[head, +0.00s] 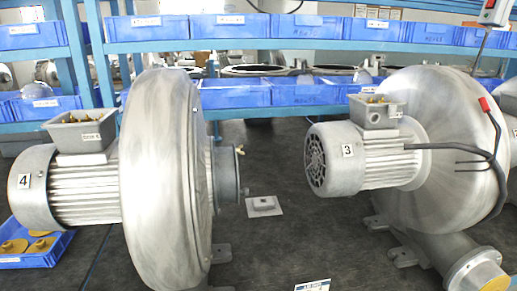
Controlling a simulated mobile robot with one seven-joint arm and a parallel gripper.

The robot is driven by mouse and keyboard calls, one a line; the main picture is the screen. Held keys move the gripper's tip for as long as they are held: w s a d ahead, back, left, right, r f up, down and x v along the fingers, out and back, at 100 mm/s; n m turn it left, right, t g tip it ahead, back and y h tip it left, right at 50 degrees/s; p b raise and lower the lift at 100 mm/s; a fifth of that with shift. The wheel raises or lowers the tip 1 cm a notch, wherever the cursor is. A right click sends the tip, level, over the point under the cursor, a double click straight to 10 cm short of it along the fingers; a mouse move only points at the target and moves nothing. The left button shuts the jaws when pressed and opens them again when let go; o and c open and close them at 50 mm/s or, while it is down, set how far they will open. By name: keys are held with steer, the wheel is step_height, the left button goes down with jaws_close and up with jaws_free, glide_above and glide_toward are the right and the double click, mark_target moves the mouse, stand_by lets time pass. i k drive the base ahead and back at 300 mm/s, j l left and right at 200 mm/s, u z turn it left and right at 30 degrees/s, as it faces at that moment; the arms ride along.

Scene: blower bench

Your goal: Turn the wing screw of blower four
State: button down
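Blower four (160,170) stands on the bench at the left of the head view. It has a grey ribbed motor with a "4" label (24,181) and a large round metal housing seen nearly edge-on. On its right side is a short grey cylindrical port (227,174). A small brass-coloured piece (240,150) sits at the top of that port's rim; it may be the wing screw, but it is too small to tell. A small dark stub (246,191) sticks out lower on the rim. My gripper is not in view.
Blower three (440,145) stands at the right, with a black cable on its housing. Blue bins (235,93) line the shelves behind. A blue tray (40,252) with yellow parts lies front left. A small white plate (264,206) lies on the dark bench (290,240) between the blowers.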

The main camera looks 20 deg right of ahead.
mark_target(238, 151)
steer(key=l+u, duration=0.15)
steer(key=l, duration=0.9)
steer(key=i+l+z, duration=0.2)
steer(key=l, duration=0.2)
steer(key=k+l+z, duration=0.2)
